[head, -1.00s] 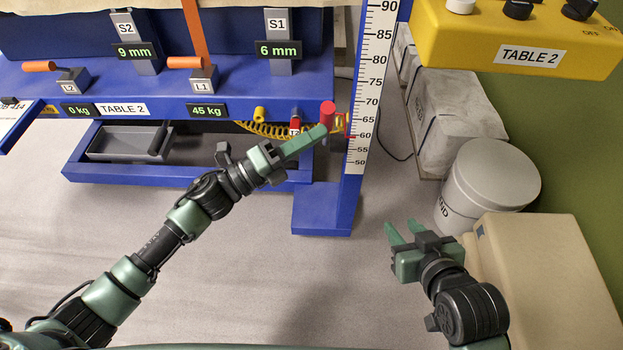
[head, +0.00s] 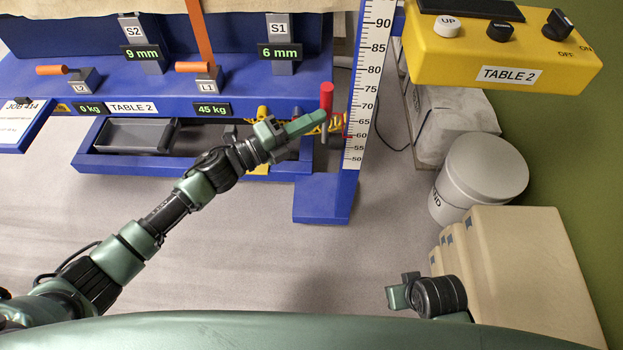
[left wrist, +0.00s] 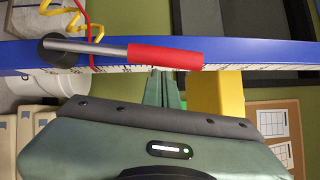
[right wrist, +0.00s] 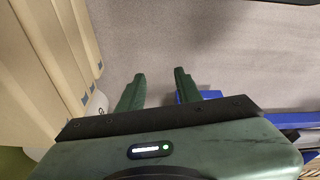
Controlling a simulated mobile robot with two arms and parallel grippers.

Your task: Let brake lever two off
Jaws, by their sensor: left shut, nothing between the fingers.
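A lever with a red handle (head: 326,97) and a grey shaft stands about upright beside the blue post with the height scale. It also shows in the left wrist view (left wrist: 166,57), with its shaft running to a black hub (left wrist: 57,47). I cannot read a brake label on it. My left gripper (head: 320,117) is shut and empty, its tips close to the lever just below the red handle. In the left wrist view its fingers (left wrist: 165,88) end by the red handle; I cannot tell whether they touch. My right gripper (right wrist: 160,76) is open and empty, above the floor.
Orange-handled levers L2 (head: 65,70) and L1 (head: 194,67) sit on the blue table frame (head: 160,85). A yellow control box (head: 420,62) hangs at the upper right. A white bucket (head: 485,175) and beige boxes (head: 530,270) stand at right. Floor between is clear.

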